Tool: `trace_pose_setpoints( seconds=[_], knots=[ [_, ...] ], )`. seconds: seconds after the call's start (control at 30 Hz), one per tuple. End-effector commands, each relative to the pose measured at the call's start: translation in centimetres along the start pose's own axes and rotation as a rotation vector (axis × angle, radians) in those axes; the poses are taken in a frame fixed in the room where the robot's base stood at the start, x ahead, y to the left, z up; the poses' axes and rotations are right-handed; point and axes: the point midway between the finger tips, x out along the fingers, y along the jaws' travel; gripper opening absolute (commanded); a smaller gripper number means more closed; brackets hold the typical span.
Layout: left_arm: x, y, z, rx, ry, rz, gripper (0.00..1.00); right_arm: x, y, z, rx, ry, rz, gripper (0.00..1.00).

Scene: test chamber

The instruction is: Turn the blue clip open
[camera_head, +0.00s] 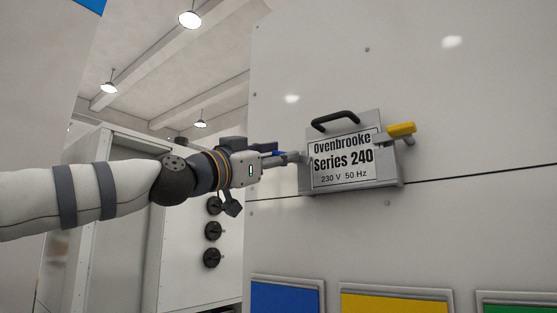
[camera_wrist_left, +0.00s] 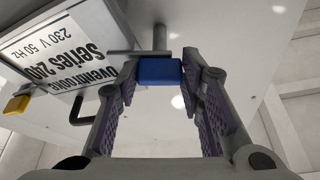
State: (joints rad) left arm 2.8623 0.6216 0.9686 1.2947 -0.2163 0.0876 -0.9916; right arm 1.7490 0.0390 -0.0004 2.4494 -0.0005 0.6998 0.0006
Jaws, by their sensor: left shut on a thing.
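The blue clip (camera_wrist_left: 160,72) sits between the two finger pads of my left gripper (camera_wrist_left: 158,85), which is shut on it. In the head view my left gripper (camera_head: 284,158) reaches in from the left to the left side of a grey box (camera_head: 354,187) on the wall. Only a small bit of the blue clip (camera_head: 274,154) shows there; the fingers hide the rest. In the left wrist view a grey bar and post stand just beyond the clip. My right gripper is in neither view.
The box carries a label (camera_head: 342,161) reading "Ovenbrooke Series 240", a black handle (camera_head: 335,121) on top and a yellow clip (camera_head: 402,129) sticking out at its right. Blue, yellow and green panels lie below on the wall. Black round knobs (camera_head: 212,231) are at the lower left.

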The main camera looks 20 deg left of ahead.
Motion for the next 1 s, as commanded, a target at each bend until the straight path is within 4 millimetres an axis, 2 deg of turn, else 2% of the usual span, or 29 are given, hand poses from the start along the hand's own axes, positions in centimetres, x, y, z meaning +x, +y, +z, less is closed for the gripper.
trace_pose_setpoints(
  seconds=[0.1, 0.37, 1.0],
  knots=[
    [0.1, -0.2, 0.6, 0.095, -0.003, 0.038, 0.07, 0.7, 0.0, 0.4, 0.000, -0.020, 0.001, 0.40],
    [0.0, -0.3, 0.2, 0.324, -0.001, 0.134, 0.07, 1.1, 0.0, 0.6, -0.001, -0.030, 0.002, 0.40],
    [0.0, -0.5, -0.7, 0.877, 0.003, 0.359, 0.07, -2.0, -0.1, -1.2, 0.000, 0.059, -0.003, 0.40]
  ],
)
